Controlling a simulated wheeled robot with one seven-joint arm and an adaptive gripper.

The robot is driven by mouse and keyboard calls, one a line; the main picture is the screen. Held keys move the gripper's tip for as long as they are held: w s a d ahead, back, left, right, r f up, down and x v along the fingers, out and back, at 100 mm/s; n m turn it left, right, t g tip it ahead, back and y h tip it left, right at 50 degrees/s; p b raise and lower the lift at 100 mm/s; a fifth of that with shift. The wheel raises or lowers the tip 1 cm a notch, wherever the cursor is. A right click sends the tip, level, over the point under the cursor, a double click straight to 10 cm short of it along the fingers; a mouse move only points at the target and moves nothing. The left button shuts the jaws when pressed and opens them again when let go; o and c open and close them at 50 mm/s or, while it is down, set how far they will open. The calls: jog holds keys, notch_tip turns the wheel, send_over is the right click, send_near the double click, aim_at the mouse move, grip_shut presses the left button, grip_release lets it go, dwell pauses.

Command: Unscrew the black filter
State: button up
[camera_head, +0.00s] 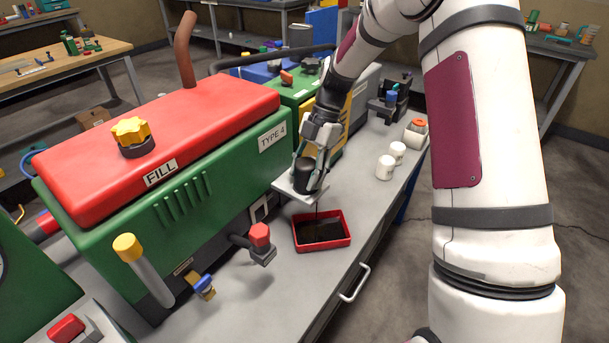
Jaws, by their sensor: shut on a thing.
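The black filter (303,174) stands upright on a pale bracket (287,188) at the right end of the green machine. My gripper (312,176) reaches down from above and is shut around the filter, with its fingers on the filter's sides. The fingers hide part of the filter. A thin dark stream runs down below the bracket into a red tray (347,240) that holds dark liquid. I cannot tell whether the filter has turned or is loose.
The green machine (220,190) with its red top fills the left. A red-capped fitting (260,237) sticks out left of the tray. White canisters (385,167) stand on the bench at right. The bench front near the drawer handle (355,283) is clear.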

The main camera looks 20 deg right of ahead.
jog(key=shift+n, duration=0.3)
jog(key=n+g+b, duration=0.1)
jog(key=n, duration=0.1)
jog(key=shift+w+f+n+h, duration=0.1)
jog(key=shift+w+n+h, duration=0.05)
jog(key=shift+n+h, duration=0.2)
jog(key=n+g+h, duration=0.1)
jog(key=n, duration=0.2)
jog(key=shift+n, duration=0.35)
jog(key=o, duration=1.5)
